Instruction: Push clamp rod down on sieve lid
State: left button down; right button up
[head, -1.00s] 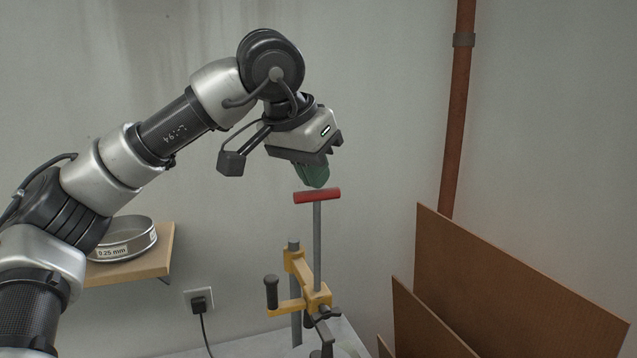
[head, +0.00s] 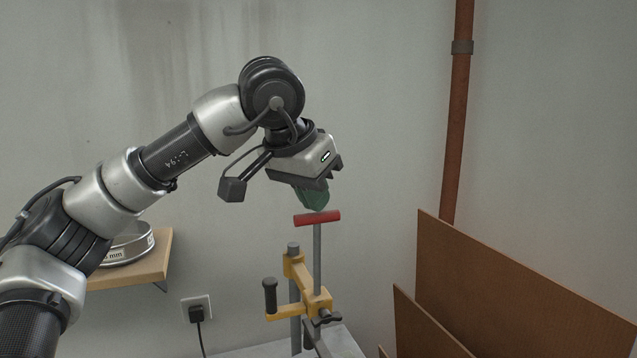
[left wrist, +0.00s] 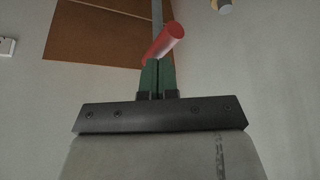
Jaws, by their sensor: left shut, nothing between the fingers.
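The clamp rod (head: 317,258) is a grey upright rod with a red crossbar handle (head: 316,217) on top. It passes through a yellow clamp (head: 300,292) on a grey post. My left gripper (head: 314,207), with green fingers, is shut and empty, pointing down just above the red handle. It looks to be at or very near touching the handle; I cannot tell for sure. In the left wrist view the red handle (left wrist: 164,42) lies across the tips of the shut fingers (left wrist: 157,75). The rod's lower end and the sieve lid are out of view. My right gripper is not in view.
A sieve (head: 128,247) sits on a wooden wall shelf (head: 135,271) at left, partly behind my arm. A black side handle (head: 270,295) sticks up from the clamp. Brown boards (head: 500,290) stand at right, below a rusty pipe (head: 455,130). A plug and socket (head: 196,309) are on the wall.

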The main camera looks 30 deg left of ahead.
aim_at(315, 220)
pick_arm(q)
jog(key=shift+f+b, duration=1.3)
jog(key=shift+f, duration=0.75)
jog(key=shift+r, duration=0.1)
notch_tip(315, 220, up, 7)
jog(key=p, duration=0.6)
jog(key=shift+p, duration=0.3)
